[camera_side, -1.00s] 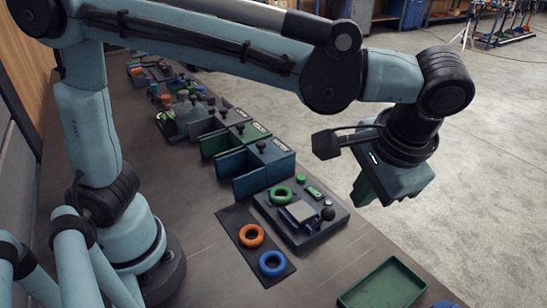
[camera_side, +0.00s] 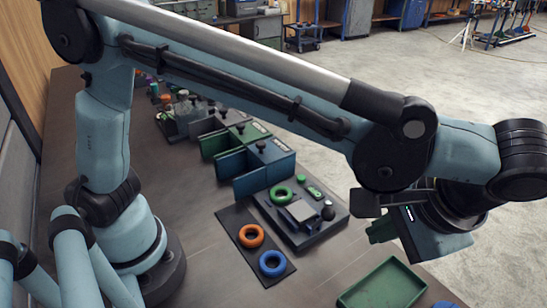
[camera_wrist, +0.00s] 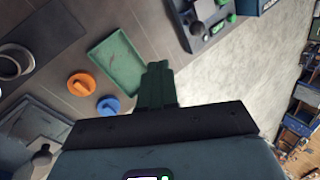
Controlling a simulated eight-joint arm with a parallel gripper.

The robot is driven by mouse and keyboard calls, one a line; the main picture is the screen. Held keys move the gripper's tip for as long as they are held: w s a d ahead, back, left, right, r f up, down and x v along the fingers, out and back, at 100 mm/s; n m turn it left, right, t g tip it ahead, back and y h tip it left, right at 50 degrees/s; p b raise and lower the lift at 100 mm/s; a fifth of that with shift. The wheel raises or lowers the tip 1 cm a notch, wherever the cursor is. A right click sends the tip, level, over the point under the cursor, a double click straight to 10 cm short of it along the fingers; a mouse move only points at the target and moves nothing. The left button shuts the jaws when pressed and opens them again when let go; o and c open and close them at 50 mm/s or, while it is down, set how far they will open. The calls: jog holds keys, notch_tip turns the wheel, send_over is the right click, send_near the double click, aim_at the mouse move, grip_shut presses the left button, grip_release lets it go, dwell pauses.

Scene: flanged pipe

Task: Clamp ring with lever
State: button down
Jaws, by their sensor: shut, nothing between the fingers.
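In the side view a dark fixture plate (camera_side: 300,235) carries a green ring (camera_side: 281,194), a square light grey block (camera_side: 302,210) and a lever with a black ball knob (camera_side: 328,213). An orange ring (camera_side: 251,236) and a blue ring (camera_side: 272,263) lie on a black mat (camera_side: 236,220) in front of it. My gripper (camera_side: 376,232), with green fingers, hangs to the right of the fixture, apart from it and partly hidden by my arm. In the wrist view my gripper (camera_wrist: 158,70) is shut and empty. Part of the fixture (camera_wrist: 208,28) shows at the top there.
A green tray (camera_side: 345,299) lies at the bench's front right; it also shows in the wrist view (camera_wrist: 97,57). Orange (camera_wrist: 81,84) and blue (camera_wrist: 108,105) round pieces lie near it. Blue (camera_side: 270,165) and green (camera_side: 228,140) bins stand behind the fixture.

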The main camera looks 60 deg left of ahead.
aim_at(323, 219)
jog(key=w+a+f, duration=0.1)
jog(key=a+f, duration=0.6)
jog(key=shift+w+a, duration=0.2)
jog(key=shift+a, duration=0.15)
dwell(0.4)
jog(key=shift+a+r+h, duration=0.2)
jog(key=shift+a+h, duration=0.05)
jog(key=shift+h, duration=0.45)
